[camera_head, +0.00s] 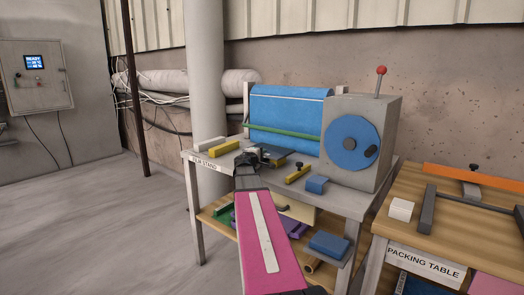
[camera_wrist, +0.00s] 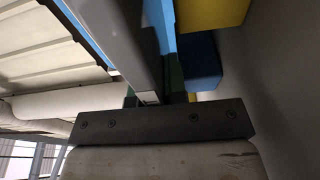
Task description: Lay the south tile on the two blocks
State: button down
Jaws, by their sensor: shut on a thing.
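My gripper (camera_head: 252,161) is over the left part of the grey stand, at the end of my pink arm. It is shut on a dark grey flat piece (camera_head: 275,151), which I take to be the tile; no label shows on it. In the wrist view a long grey piece (camera_wrist: 120,40) runs away from between the fingers (camera_wrist: 155,97). A yellow block (camera_head: 224,148) and a pale block (camera_head: 211,143) lie to the left of my gripper. A blue block (camera_head: 317,184) and a yellow piece with a dark knob (camera_head: 297,174) lie to its right. I cannot tell which are the two blocks.
A grey machine with a blue disc (camera_head: 350,143) and a red-knobbed lever stands at the right of the stand. A blue panel (camera_head: 285,120) with a green bar is behind. The packing table (camera_head: 400,230) is at the right. Open floor (camera_head: 95,220) lies left.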

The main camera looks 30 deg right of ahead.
jog(key=shift+f, duration=0.25)
jog(key=c, duration=1.1)
grip_release()
jog(key=v, duration=1.1)
jog(key=shift+w, duration=0.1)
